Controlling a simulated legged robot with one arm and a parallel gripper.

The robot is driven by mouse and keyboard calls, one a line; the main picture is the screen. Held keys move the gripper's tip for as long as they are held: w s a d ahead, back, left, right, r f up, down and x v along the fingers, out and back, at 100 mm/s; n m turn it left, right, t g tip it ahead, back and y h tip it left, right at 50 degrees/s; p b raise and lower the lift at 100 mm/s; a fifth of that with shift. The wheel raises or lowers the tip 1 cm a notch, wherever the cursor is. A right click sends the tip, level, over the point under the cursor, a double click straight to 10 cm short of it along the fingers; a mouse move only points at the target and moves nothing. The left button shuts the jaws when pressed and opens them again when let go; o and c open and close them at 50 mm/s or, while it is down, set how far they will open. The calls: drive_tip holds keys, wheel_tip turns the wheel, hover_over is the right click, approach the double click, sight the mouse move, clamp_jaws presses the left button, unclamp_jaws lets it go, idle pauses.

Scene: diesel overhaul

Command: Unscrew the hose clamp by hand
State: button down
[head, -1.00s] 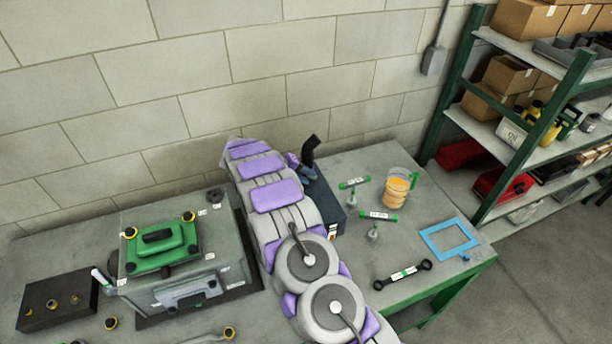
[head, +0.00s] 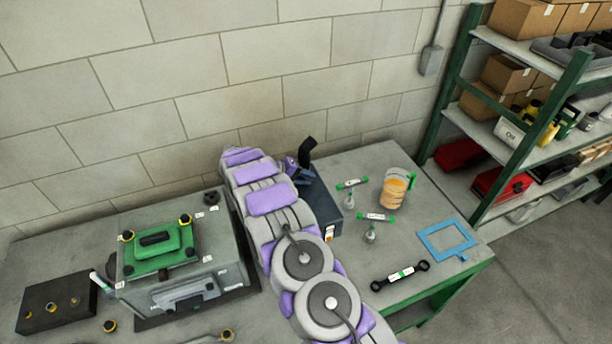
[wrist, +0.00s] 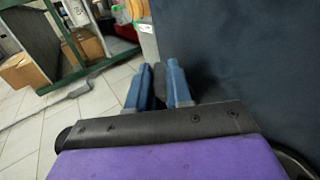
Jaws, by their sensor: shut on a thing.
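A black bent hose (head: 307,148) stands up at the back of a dark blue box (head: 325,203) on the bench, close to the wall. My gripper (head: 303,175) is at the foot of the hose, partly hidden behind my purple and grey arm. In the wrist view the two blue fingers of my gripper (wrist: 160,88) are close together, shut on a dark piece (wrist: 160,82) between them. I cannot tell whether this piece is the hose or its clamp. The hose clamp itself cannot be made out in either view.
A grey engine block with a green cover (head: 160,243) stands left of my arm, beside a black block (head: 57,302). To the right lie green-ended tools (head: 376,217), an orange-filled jug (head: 395,190), a wrench (head: 400,276) and a blue frame (head: 446,239). Shelving (head: 520,150) stands beyond.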

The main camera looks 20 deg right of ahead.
drive_tip(key=shift+w+a+f+h, duration=0.1)
drive_tip(key=shift+a+h, duration=0.05)
drive_tip(key=shift+h, duration=0.45)
drive_tip(key=shift+a+f+h, duration=0.1)
drive_tip(key=shift+a+h, duration=0.05)
drive_tip(key=shift+h, duration=0.45)
drive_tip(key=shift+f+h, duration=0.1)
drive_tip(key=shift+h, duration=0.6)
drive_tip(key=c, duration=1.4)
unclamp_jaws()
drive_tip(key=shift+a, duration=0.2)
drive_tip(key=b+v, duration=0.2)
drive_tip(key=v, duration=1.4)
drive_tip(key=shift+a+f, duration=0.15)
drive_tip(key=shift+a, duration=0.1)
drive_tip(key=shift+a+r, duration=0.35)
drive_tip(key=shift+a, duration=0.15)
drive_tip(key=shift+a, duration=0.15)
